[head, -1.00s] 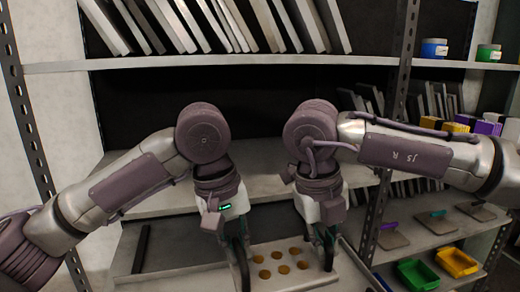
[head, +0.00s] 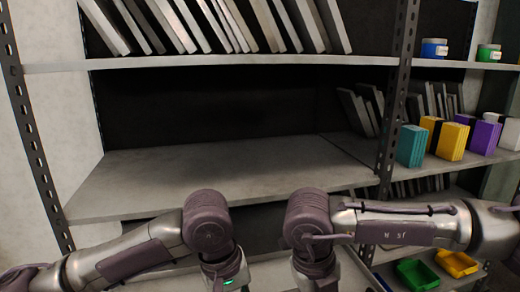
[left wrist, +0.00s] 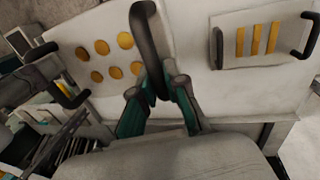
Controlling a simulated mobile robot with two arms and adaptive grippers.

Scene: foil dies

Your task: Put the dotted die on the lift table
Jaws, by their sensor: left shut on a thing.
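The dotted die (left wrist: 110,58), a pale plate with several gold dots, shows in the left wrist view at upper left. It has a black handle (left wrist: 146,25) on its near side and another black handle (left wrist: 72,98) at its left. My left gripper (left wrist: 156,84) is shut on the near handle with its teal fingers. In the head view my left (head: 224,272) and right (head: 316,272) grippers are cut off at the bottom edge, fingers hidden. Teal parts beside the left handle may be the right gripper; its jaw state is unclear. I cannot make out the lift table.
A die with gold stripes (left wrist: 282,42) lies to the right on a pale surface in the left wrist view. In the head view, an empty grey shelf (head: 220,170) lies beyond my arms. Upright plates, coloured boxes (head: 452,140) and a green bin (head: 416,272) stand around it.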

